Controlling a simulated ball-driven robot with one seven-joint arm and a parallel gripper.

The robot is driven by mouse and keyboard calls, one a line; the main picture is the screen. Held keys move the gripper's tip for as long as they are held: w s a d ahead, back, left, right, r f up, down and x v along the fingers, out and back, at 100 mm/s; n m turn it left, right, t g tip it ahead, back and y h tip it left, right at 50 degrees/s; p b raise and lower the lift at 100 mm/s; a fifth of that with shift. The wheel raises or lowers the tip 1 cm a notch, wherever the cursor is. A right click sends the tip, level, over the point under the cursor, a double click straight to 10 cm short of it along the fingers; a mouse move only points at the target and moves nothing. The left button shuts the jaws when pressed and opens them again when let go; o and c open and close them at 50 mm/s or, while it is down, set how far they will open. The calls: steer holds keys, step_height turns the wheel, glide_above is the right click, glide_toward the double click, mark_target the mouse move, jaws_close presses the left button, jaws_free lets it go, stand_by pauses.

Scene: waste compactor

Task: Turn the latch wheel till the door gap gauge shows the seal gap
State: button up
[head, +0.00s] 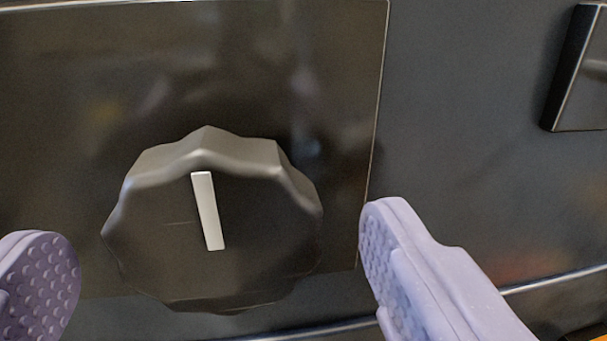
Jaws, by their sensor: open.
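The latch wheel (160,240) is a dark, scalloped knob with a white pointer bar (208,211) on its face. The bar stands nearly upright, with its top leaning slightly left. My gripper (215,265) is open, with one lilac, dimpled finger at the lower left and the other at the lower right. The wheel lies between the two fingers in the picture, with visible space on both sides. I see no contact. No door gap gauge can be made out in this view.
The wheel sits on a dark, glossy panel (90,80) with a thin light edge. A grey metal surface (460,130) extends to the right, with a dark raised block (580,75) at the upper right. A pale rail (555,283) runs along the bottom.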

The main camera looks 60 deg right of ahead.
mark_target(215, 242)
steer(key=shift+x, duration=1.85)
steer(key=c, duration=1)
steer(key=shift+m+b, duration=0.3)
steer(key=shift+b, duration=0.05)
